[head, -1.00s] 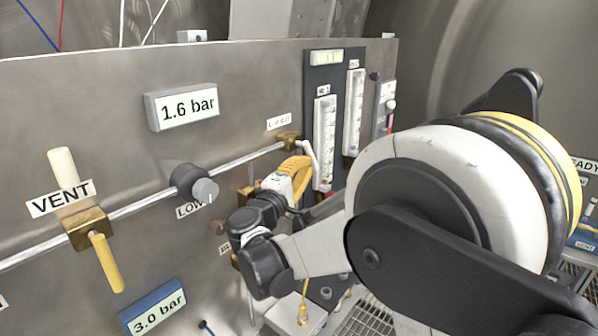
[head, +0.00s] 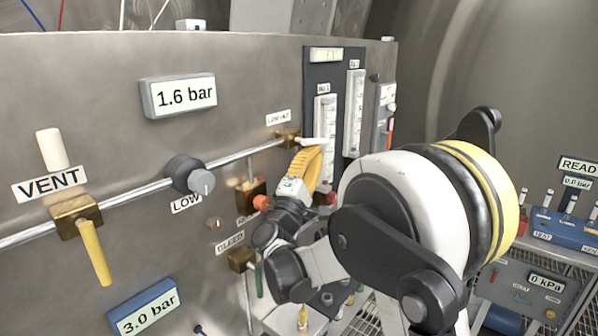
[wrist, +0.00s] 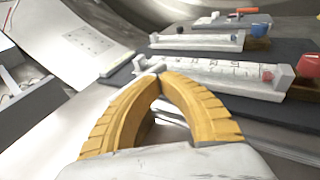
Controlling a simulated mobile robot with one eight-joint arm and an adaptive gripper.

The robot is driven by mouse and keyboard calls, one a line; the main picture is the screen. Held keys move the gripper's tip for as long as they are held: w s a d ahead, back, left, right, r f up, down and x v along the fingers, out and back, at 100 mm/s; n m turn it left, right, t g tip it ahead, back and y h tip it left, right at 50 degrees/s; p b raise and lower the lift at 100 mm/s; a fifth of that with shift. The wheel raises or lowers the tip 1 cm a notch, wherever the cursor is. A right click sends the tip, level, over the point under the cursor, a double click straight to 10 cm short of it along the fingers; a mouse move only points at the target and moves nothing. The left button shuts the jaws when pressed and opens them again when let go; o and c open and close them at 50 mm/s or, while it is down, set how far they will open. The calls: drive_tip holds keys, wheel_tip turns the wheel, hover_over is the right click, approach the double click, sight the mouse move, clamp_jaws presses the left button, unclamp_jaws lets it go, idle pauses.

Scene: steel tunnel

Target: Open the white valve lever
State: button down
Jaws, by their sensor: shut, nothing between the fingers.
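The white valve lever (head: 318,141) sits on a brass valve body (head: 289,137) on the pipe, under a small label. It points right, roughly in line with the pipe. My gripper (head: 316,150), with yellow fingers, is just below the lever in the head view; whether it touches the lever is unclear. In the wrist view the fingertips of my gripper (wrist: 160,77) meet, with nothing between them. A small white piece beside the tips may be the lever's end.
Two flow tubes (head: 325,135) stand just right of the lever. A black knob (head: 186,173), a VENT valve with a yellow handle (head: 97,252) and a red-orange knob (head: 261,203) are to the left. A blue-topped console (head: 560,228) stands at right.

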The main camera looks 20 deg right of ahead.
drive_tip(key=shift+w+d+r, duration=0.15)
drive_tip(key=shift+d+r, duration=0.15)
drive_tip(key=shift+r, duration=0.25)
drive_tip(key=shift+w+r, duration=0.1)
drive_tip(key=shift+r, duration=0.05)
idle(0.4)
drive_tip(key=s+d+f+b, duration=0.1)
drive_tip(key=s+f, duration=0.1)
drive_tip(key=f, duration=1)
drive_tip(key=s+d+f+b, duration=0.1)
drive_tip(key=d+f+b, duration=0.1)
drive_tip(key=f, duration=1)
drive_tip(key=shift+s, duration=0.4)
drive_tip(key=shift+r, duration=0.1)
